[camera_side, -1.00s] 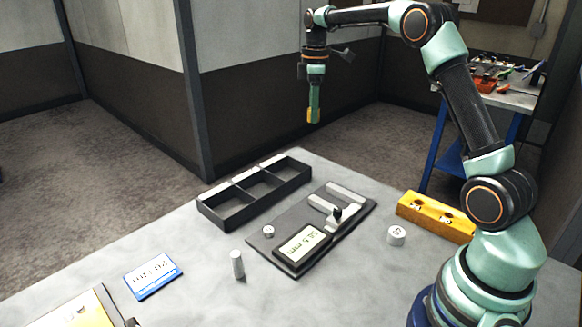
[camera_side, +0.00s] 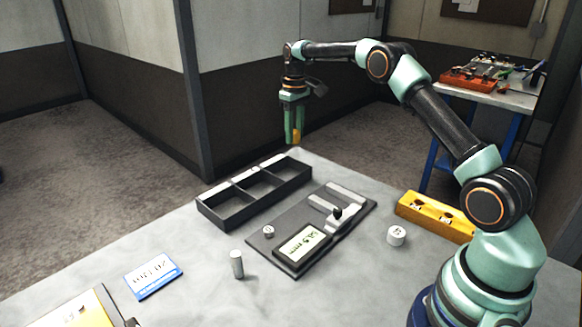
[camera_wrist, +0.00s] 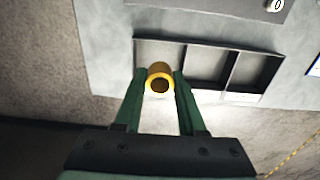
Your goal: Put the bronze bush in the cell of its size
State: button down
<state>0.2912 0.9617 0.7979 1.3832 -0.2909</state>
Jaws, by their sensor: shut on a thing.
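The bronze bush (camera_wrist: 159,70) is a short yellow ring with a dark bore, held between the fingertips of my gripper (camera_wrist: 160,85) in the wrist view. In the side view my gripper (camera_side: 294,138) hangs above the far end of the table, pointing down, with the yellow bush (camera_side: 296,137) at its tips. The dark tray (camera_side: 228,214) has 3 open cells in a row, all looking empty, with pale labels along one edge. It also shows in the wrist view (camera_wrist: 226,72), where the bush overlaps its left end cell. The gripper is above the tray, not touching it.
A grey measuring plate (camera_side: 330,240) with a display (camera_side: 303,243) and a small nut-like part (camera_side: 268,231) lies beside the tray.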

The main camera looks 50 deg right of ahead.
notch_tip(320, 180, down, 13)
jog(key=shift+f, duration=0.15)
dwell(0.4)
jog(key=shift+f, duration=0.25)
jog(key=c, duration=0.5)
grip_release()
jog(key=shift+r, duration=0.1)
